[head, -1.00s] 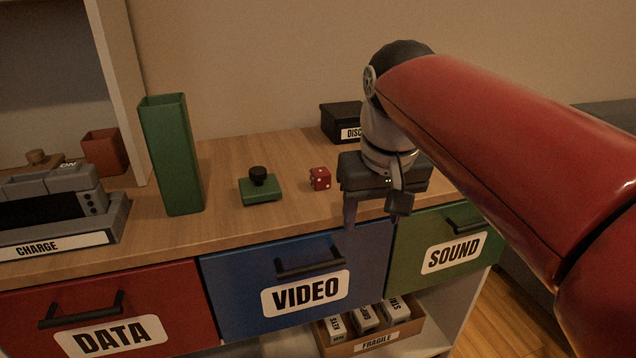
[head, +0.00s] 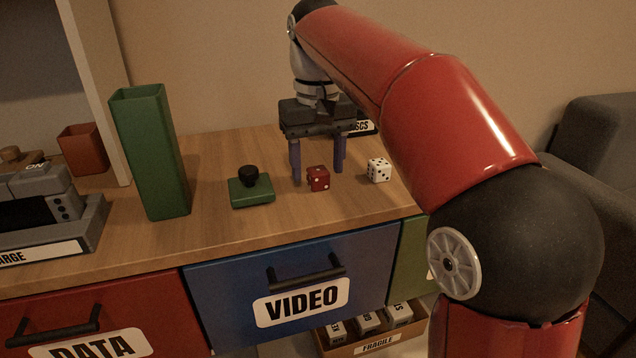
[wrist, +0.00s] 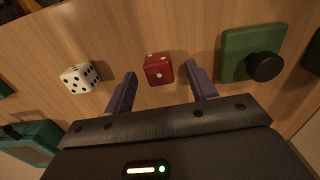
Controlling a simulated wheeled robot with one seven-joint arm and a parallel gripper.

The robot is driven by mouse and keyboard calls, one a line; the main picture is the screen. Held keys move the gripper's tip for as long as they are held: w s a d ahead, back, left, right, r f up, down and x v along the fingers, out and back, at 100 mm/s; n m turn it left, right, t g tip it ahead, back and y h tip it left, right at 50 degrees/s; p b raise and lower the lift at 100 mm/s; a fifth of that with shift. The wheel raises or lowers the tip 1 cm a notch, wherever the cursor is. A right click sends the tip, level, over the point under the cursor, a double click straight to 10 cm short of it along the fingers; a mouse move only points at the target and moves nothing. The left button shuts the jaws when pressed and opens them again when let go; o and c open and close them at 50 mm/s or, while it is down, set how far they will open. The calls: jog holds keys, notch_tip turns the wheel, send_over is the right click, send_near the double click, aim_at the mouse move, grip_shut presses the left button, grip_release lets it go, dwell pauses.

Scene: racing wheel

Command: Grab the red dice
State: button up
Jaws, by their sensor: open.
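The red dice (head: 318,178) sits on the wooden cabinet top, between the green block with a black knob and a white dice. My gripper (head: 317,178) is open and points down over the cabinet top, with its purple fingers on either side of the red dice in the head view. In the wrist view the red dice (wrist: 158,69) lies in the gap between the two fingers (wrist: 160,82), near and just beyond their tips. Whether the fingers touch it cannot be told. Nothing is held.
The white dice (head: 378,170) stands to the right and the green block (head: 251,190) to the left. A tall green container (head: 150,150) stands further left. A black box (head: 367,127) is partly hidden behind my gripper. Drawers line the cabinet's front.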

notch_tip(320, 180, down, 2)
jog(key=shift+c, duration=0.2)
jog(key=c, duration=1)
jog(key=shift+r, duration=0.1)
